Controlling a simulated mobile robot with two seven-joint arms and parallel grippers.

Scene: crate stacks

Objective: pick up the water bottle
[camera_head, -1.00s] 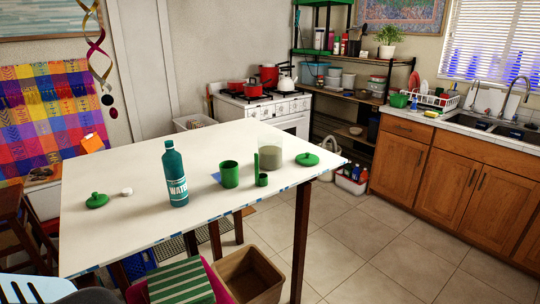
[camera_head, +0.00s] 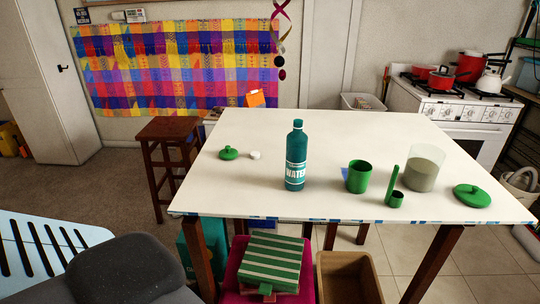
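The teal water bottle (camera_head: 296,158) stands upright on the white table (camera_head: 340,128), near the middle of the picture. It has a white "WATER" label and a teal cap. Nothing touches it. Neither of my grippers shows in the head view.
On the table stand a green cup (camera_head: 358,176), a small green scoop (camera_head: 395,190), a glass container (camera_head: 425,168), a green lid (camera_head: 472,195), another green lid (camera_head: 229,153) and a white cap (camera_head: 255,155). A stool (camera_head: 168,130) stands left. A brown bin (camera_head: 347,280) and striped box (camera_head: 270,262) sit in front.

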